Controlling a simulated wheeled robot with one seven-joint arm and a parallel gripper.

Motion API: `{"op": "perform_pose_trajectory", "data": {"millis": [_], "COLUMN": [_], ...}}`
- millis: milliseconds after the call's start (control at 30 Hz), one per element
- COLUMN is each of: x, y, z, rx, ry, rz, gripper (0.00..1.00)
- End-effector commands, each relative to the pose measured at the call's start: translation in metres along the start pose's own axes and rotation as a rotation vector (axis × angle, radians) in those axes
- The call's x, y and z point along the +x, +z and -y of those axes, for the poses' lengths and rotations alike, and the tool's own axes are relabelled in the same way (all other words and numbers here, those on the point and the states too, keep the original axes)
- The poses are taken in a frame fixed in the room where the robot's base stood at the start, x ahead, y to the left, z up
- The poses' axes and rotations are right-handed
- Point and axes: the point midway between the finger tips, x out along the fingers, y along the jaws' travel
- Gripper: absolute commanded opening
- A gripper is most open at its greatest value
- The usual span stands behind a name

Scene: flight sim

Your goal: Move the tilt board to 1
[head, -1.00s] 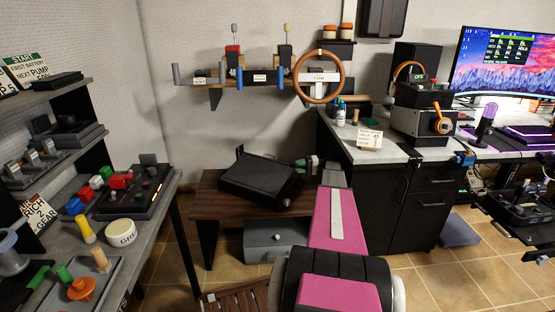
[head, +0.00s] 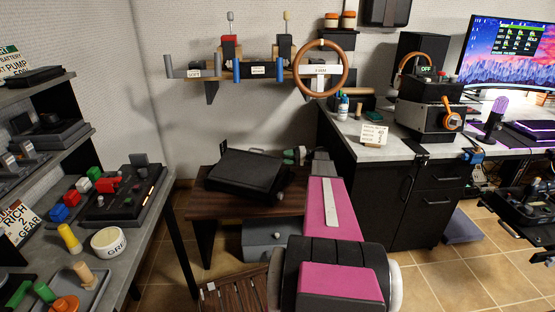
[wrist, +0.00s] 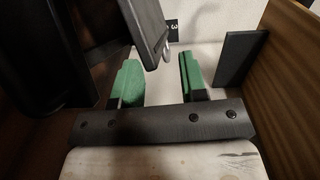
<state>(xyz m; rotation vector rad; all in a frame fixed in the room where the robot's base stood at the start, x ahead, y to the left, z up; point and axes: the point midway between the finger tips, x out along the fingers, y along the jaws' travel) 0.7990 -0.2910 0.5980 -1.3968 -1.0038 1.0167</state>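A black slab-like board (head: 243,173), which looks like the tilt board, sits on a low brown table (head: 195,207). It looks slightly tilted; its setting cannot be read. My gripper (head: 297,155) is just right of the board's far edge, partly hidden by my pink arm. In the wrist view my gripper (wrist: 160,78) has two green fingertips spread apart with nothing between them. A dark panel edge (wrist: 145,25), apparently the board's, hangs just beyond the fingers. A small dark label reading 3 (wrist: 172,27) is partly visible behind it.
A grey box (head: 272,238) is under the table. A bench with coloured knobs and a white GRE tub (head: 109,241) stands at left. A wall rack with a wooden wheel (head: 321,68) hangs above. A black cabinet (head: 378,190) stands close on the right.

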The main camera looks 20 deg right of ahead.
Motion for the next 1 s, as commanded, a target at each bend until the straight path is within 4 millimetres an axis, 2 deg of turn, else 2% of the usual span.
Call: {"op": "perform_pose_trajectory", "data": {"millis": [100, 300, 433, 733, 767, 800, 867, 1000], "x": [0.023, 0.046, 0.053, 0.054, 0.054, 0.054, 0.054, 0.054], "y": [0.001, 0.001, 0.0, 0.0, 0.0, 0.0, 0.0, 0.0], "z": [0.001, 0.001, 0.001, 0.001, 0.001, 0.002, 0.002, 0.002], "rx": [-0.001, -0.001, -0.001, -0.001, -0.001, -0.001, -0.001, 0.0], "ry": [-0.003, -0.003, -0.003, -0.003, -0.003, -0.003, -0.004, -0.004], "rz": [0.003, 0.002, 0.001, 0.0, 0.0, 0.0, 0.0, 0.0], "gripper": [0.38, 0.38, 0.38, 0.38, 0.34, 0.21, 0.02, 0.0]}}
